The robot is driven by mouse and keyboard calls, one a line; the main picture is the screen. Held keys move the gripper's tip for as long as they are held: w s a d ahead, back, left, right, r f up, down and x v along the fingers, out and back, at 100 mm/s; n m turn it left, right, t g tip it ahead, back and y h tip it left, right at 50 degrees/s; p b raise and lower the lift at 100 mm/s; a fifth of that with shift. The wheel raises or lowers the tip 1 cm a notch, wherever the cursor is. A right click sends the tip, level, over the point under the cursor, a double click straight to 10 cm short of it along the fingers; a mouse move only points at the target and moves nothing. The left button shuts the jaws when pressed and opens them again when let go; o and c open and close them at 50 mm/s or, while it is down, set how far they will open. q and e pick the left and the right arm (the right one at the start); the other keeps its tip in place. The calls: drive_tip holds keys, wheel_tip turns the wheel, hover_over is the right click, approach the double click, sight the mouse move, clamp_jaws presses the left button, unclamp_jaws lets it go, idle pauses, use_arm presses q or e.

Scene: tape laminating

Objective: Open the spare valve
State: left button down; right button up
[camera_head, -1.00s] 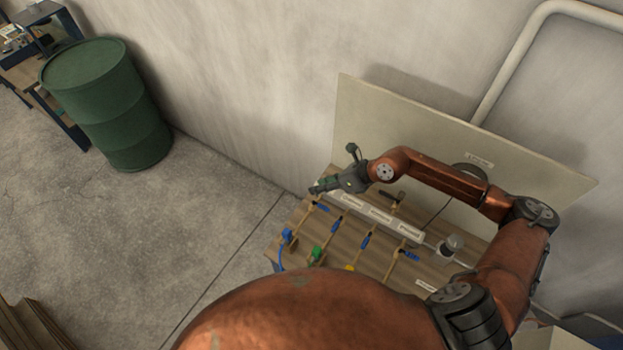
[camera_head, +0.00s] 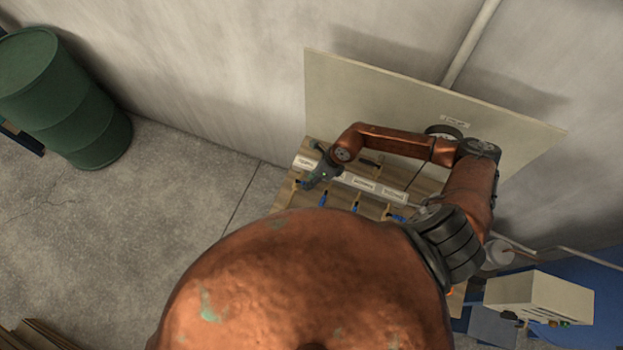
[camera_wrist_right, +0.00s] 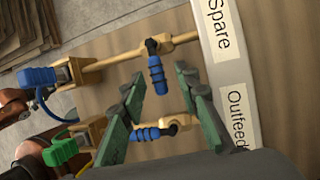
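The spare valve (camera_wrist_right: 157,75) has a blue lever on a brass pipe beside the "Spare" label (camera_wrist_right: 220,25) in the right wrist view. Its lever points across the pipe. My right gripper (camera_wrist_right: 160,73) is open, and the lever shows between its green fingertips; I cannot tell whether they touch it. The outfeed valve's blue lever (camera_wrist_right: 150,133) shows lower between the fingers, near the "Outfeed" label (camera_wrist_right: 238,115). In the head view my right gripper (camera_head: 305,186) is at the left end of the valve row and hides the spare valve. My left gripper is out of view.
Other blue valve levers (camera_head: 355,207) stand to the right on the wooden bench. A pale panel (camera_head: 400,95) rises behind them. A blue connector (camera_wrist_right: 38,78) and a green connector (camera_wrist_right: 60,152) end the pipes. A green drum (camera_head: 70,100) stands far left on open floor.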

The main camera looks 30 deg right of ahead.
drive_tip(key=shift+s+a+f, duration=0.1)
drive_tip(key=shift+s, duration=0.2)
drive_tip(key=shift+w+f, duration=0.1)
drive_tip(key=shift+w, duration=0.15)
drive_tip(key=shift+c, duration=0.8)
drive_tip(key=shift+s, duration=0.15)
drive_tip(key=c, duration=0.3)
clamp_jaws()
